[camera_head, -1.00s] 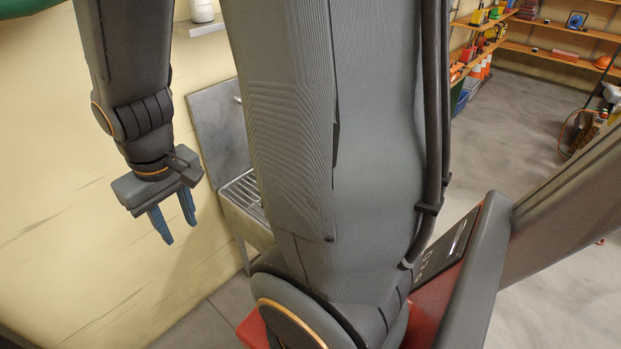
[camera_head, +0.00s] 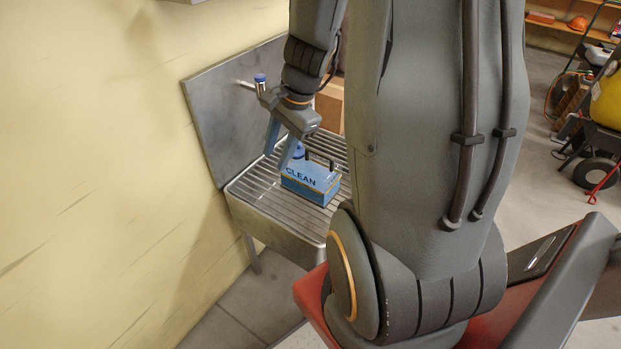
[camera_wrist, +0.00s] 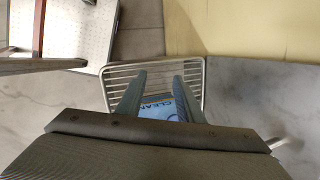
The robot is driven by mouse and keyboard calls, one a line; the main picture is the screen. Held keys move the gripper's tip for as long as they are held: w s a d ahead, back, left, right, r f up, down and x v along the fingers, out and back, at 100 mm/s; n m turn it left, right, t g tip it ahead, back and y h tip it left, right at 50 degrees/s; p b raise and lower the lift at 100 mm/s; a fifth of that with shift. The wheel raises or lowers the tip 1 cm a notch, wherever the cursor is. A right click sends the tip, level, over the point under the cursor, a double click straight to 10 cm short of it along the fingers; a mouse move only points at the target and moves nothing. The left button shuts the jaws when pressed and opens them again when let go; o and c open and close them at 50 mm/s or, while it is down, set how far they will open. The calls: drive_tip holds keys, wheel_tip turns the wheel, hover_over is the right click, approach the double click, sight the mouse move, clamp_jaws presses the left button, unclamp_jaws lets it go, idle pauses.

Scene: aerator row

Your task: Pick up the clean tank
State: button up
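The clean tank (camera_head: 312,182) is a blue box with the word CLEAN on its side, a blue cap on top and a dark handle. It stands on the slatted metal sink rack. My gripper (camera_head: 281,158) is above and to the left of the tank in the head view, fingers pointing down, open and empty. In the wrist view, the tank (camera_wrist: 157,108) shows between and beyond the two fingers (camera_wrist: 158,88), partly hidden by my gripper's body. The fingers look apart from the tank.
The metal sink (camera_head: 262,222) with a slatted top and tall backsplash (camera_head: 222,110) stands against the yellow wall. A blue-topped tap (camera_head: 260,84) sticks out from the backsplash. A cardboard box (camera_head: 330,104) is behind my arm. A yellow-topped cart (camera_head: 604,105) stands at right.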

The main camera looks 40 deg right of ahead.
drive_tip(key=w+d+f+m+t+b, duration=0.2)
drive_tip(key=w+d+f+m, duration=0.15)
drive_tip(key=d+m, duration=0.45)
drive_tip(key=m+t, duration=0.2)
drive_tip(key=m, duration=0.6)
approach(310, 148)
drive_tip(key=shift+w+a+f+h+b, duration=0.2)
drive_tip(key=shift+w+f, duration=0.2)
drive_tip(key=shift+f, duration=0.2)
drive_tip(key=shift+w+a+f+h+b, duration=0.1)
drive_tip(key=shift+w+a+f+b, duration=0.1)
drive_tip(key=shift+w+f, duration=0.3)
drive_tip(key=shift+f, duration=0.4)
drive_tip(key=shift+x, duration=3.5)
drive_tip(key=shift+s, duration=0.1)
drive_tip(key=shift+c, duration=0.6)
clamp_jaws()
